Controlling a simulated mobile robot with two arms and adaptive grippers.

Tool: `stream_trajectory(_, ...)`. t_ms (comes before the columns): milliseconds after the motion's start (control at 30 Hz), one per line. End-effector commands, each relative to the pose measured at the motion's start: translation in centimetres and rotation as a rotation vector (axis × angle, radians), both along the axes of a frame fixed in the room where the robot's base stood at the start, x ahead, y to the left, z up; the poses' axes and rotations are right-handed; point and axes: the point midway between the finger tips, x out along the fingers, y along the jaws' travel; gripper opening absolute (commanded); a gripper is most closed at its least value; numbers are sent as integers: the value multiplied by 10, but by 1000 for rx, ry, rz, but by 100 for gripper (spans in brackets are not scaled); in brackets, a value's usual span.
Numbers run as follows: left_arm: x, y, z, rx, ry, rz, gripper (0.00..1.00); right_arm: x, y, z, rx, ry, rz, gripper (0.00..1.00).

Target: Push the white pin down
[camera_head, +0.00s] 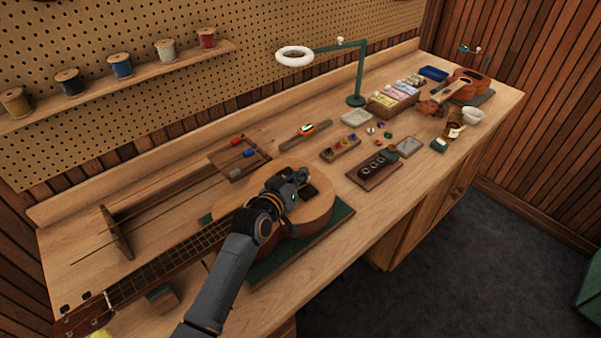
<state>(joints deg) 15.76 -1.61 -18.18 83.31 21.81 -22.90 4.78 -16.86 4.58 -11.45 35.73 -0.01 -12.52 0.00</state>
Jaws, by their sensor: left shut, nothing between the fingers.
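My left gripper (302,178) is over the body of a large ukulele (315,215), close to its dark bridge (311,192). It is shut and empty, and whether it touches the ukulele I cannot tell. The arm and gripper cover the middle of the ukulele's body and its sound hole. I cannot make out a white pin; it may be hidden or too small to see near the bridge. My right gripper is not in view.
The ukulele lies on a green mat (345,219) on the wooden workbench (415,170). A small wooden block with coloured pieces (340,149), a dark tool holder (374,170) and a green lamp (362,75) stand behind and to the right. A second ukulele (466,84) lies at the far right.

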Motion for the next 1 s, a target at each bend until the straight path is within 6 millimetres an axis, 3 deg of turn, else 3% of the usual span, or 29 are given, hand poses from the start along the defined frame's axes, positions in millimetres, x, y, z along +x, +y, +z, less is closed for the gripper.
stream_trajectory(200,0,-1,-1,-2,-1,0,0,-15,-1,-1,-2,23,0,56)
stream_trajectory(367,0,-1,-4,0,0,-1,0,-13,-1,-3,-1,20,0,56)
stream_trajectory(600,0,-1,-27,0,0,-1,0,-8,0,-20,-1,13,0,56)
stream_trajectory(1000,0,0,-24,1,6,-1,0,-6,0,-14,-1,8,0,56)
